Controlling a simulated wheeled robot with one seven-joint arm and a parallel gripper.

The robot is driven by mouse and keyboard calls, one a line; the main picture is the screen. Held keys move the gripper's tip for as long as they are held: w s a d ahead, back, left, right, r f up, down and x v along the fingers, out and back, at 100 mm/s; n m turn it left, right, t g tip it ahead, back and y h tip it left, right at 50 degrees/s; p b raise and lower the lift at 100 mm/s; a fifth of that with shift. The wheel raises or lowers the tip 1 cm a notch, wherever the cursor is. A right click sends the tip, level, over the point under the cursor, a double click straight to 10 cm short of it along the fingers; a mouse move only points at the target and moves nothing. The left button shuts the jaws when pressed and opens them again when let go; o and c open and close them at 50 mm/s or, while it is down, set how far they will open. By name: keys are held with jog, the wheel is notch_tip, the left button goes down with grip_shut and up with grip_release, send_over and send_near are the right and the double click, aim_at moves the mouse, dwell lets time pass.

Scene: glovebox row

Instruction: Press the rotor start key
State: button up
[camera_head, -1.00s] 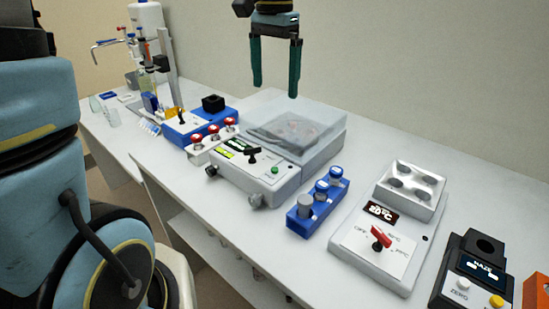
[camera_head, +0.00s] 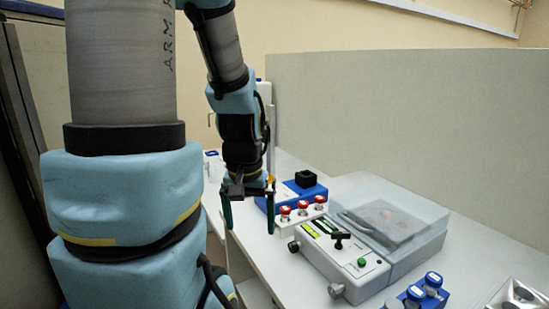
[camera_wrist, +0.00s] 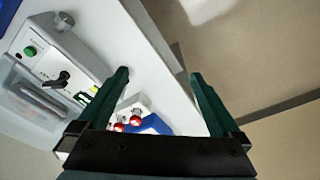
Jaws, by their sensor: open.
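The rotor device (camera_head: 345,285) is a white box with a clear lid (camera_head: 385,215) over its rotor. A round green key (camera_head: 361,261), which looks like the rotor start key, is on its sloped front panel. The key also shows at the upper left in the wrist view (camera_wrist: 30,51). The panel also carries a black lever (camera_head: 341,237) and lit green displays (camera_head: 311,230). My gripper (camera_head: 249,230) is open and empty, pointing down, left of the device and apart from the key. Its dark green fingers spread across the wrist view (camera_wrist: 160,78).
A white rack with several red-capped items (camera_head: 302,208) stands close to the right of my gripper, with a blue device (camera_head: 290,195) behind. Blue-capped vials (camera_head: 424,288) stand right of the rotor device. A grey partition (camera_head: 390,110) closes the back.

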jog(key=shift+s+a+f+n, duration=0.2)
jog(key=shift+a+f, duration=0.05)
jog(key=shift+a, duration=0.15)
jog(key=shift+s+a+f+n, duration=0.2)
jog(key=shift+a, duration=0.2)
grip_shut()
dwell(1.0)
